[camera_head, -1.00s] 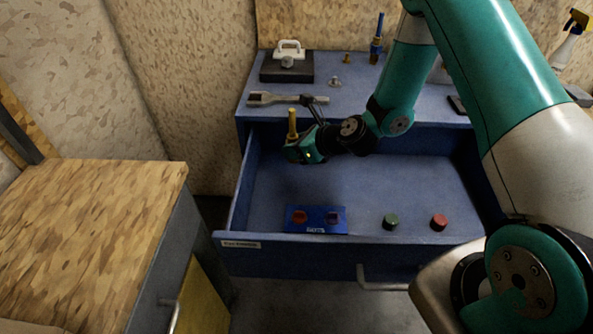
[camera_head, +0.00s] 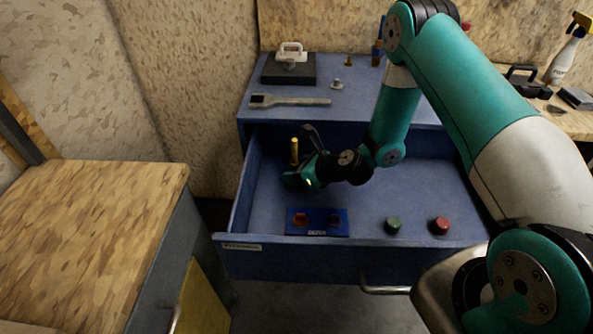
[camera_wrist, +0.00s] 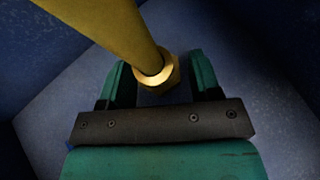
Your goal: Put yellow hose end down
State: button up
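The yellow hose end (camera_head: 295,152) stands upright in my gripper (camera_head: 294,178) in the head view, over the left part of the open blue drawer. In the wrist view the yellow hose (camera_wrist: 110,25) runs in from the top left to a brass nut (camera_wrist: 170,72) between the two teal fingers of my gripper (camera_wrist: 160,76). The hose end has moved together with my gripper, so it is held. Its lower end is hidden by the gripper, and I cannot tell whether it touches the drawer floor (camera_head: 340,185).
In the drawer lie a blue block with red and dark round pieces (camera_head: 317,229), a green cap (camera_head: 393,225) and a red cap (camera_head: 440,226). A grey flat tool (camera_head: 290,101) and black box (camera_head: 288,70) rest on the cabinet top. The drawer's left wall is close to my gripper.

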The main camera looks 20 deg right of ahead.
jog(key=shift+r, duration=0.1)
jog(key=v, duration=1.2)
jog(key=s+a+r+n+g+y, duration=0.1)
jog(key=s+a+r+n+g, duration=0.25)
jog(key=a+r+n, duration=0.5)
jog(key=s+a+r+n+g+y, duration=0.1)
jog(key=s+a+r+n+g, duration=0.35)
jog(key=n, duration=0.75)
jog(key=s+r+n+h, duration=0.1)
jog(key=s+r+n, duration=0.2)
jog(key=s+n, duration=0.1)
jog(key=s+d+r+n+h, duration=0.1)
jog(key=s+r+n+h, duration=0.1)
jog(key=s+n, duration=0.3)
jog(key=s+d+r+n+g+h+b, duration=0.1)
jog(key=s+r+n, duration=0.3)
jog(key=s+n, duration=0.1)
jog(key=shift+s+r+n+h, duration=0.2)
jog(key=shift+r+n+h, duration=0.2)
jog(key=shift+n, duration=0.15)
jog(key=shift+a, duration=0.1)
